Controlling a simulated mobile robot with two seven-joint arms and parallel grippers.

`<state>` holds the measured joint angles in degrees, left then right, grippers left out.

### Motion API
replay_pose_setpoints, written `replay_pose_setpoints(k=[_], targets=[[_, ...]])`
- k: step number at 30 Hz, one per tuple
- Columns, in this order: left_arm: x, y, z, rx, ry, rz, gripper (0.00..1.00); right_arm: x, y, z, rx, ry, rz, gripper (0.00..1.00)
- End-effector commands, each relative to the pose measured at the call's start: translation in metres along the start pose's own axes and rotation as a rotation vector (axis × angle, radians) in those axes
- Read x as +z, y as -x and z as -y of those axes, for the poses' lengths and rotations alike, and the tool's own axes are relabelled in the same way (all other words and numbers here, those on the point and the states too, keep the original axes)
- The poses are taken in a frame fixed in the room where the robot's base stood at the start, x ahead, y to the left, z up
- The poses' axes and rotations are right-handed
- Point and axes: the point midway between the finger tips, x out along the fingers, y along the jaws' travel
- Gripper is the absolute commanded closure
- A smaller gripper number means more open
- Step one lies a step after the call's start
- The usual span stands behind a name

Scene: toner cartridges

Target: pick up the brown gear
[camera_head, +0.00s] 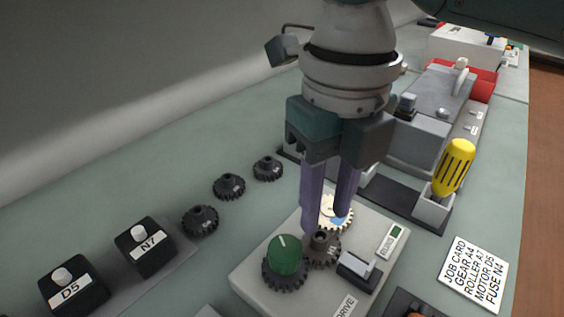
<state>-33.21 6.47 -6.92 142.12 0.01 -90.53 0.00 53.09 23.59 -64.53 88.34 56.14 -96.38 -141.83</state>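The brown gear (322,250) is a dark brownish toothed gear with a raised hub. It sits on the light grey drive plate (252,268), between a black gear with a green knob (285,255) and a cream gear (341,213). My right gripper (326,224) points down just above and behind the brown gear. Its two purple fingers are apart, with the left fingertip close to the gear's hub; I cannot tell whether it touches. The fingers hide part of the cream gear. My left gripper is not in view.
Several black gears (229,187) lie in a row to the left. Black blocks marked N7 (146,246) and D5 (73,286) stand nearer. A yellow-handled tool (453,167) stands in a holder at right, near a job card (474,273). Grey machinery (441,93) is behind.

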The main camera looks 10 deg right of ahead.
Motion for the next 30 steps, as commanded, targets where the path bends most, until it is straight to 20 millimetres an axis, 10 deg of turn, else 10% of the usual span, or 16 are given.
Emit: replay_pose_setpoints(k=[15, 25, 30], targets=[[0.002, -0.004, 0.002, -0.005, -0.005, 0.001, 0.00, 0.001, -0.040, -0.001, -0.001, 0.001, 0.001, 0.62], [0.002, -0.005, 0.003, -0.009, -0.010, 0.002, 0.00, 0.001, -0.039, -0.001, -0.001, 0.000, 0.001, 0.99], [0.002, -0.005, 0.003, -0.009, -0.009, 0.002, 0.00, 0.001, -0.039, -0.001, -0.001, 0.000, 0.001, 1.00]])
